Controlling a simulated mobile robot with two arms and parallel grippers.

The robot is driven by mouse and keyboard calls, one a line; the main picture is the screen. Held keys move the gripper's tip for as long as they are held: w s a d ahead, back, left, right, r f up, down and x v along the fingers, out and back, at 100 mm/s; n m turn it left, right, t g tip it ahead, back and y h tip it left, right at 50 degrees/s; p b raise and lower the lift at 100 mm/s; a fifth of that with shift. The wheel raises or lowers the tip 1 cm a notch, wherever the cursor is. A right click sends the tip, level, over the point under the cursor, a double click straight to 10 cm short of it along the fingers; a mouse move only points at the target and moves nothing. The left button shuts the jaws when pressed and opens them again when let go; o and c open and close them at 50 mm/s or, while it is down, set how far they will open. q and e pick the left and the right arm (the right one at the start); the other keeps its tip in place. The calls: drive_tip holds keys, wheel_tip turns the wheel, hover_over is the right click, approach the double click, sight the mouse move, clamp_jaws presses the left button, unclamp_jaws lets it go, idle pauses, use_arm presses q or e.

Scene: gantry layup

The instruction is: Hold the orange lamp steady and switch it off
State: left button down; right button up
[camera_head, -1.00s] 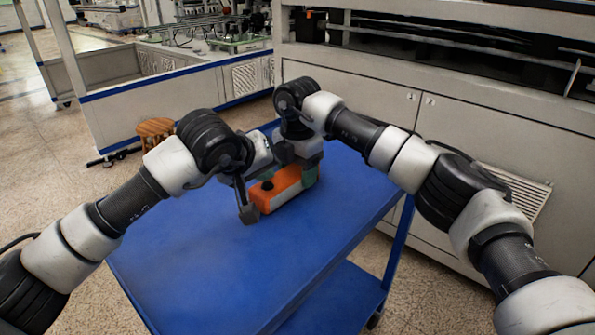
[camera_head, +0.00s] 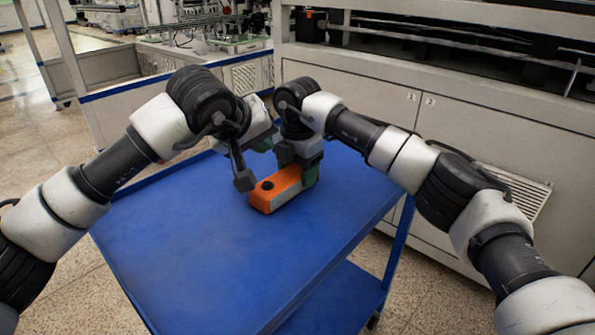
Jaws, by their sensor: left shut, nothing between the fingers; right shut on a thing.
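The orange lamp (camera_head: 284,184), a small block with a dark round knob (camera_head: 267,185) on its top face, rests on the blue cart top (camera_head: 230,260). My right gripper (camera_head: 300,176) is shut on the far right end of the lamp, and its fingers partly hide that end. My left gripper (camera_head: 244,183) is shut and empty. Its fingertips are just left of the lamp's near end in the picture, close to the knob and raised above the cart top. I cannot tell whether the lamp is lit.
The cart top is bare to the front and left of the lamp. A lower blue shelf (camera_head: 345,295) shows beneath it. A large grey machine cabinet (camera_head: 375,95) stands close behind the cart. A low grey enclosure with blue trim (camera_head: 115,110) stands at the back left.

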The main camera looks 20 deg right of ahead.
idle(0.3)
drive_tip(key=o, duration=1.1)
drive_tip(key=shift+r, duration=0.1)
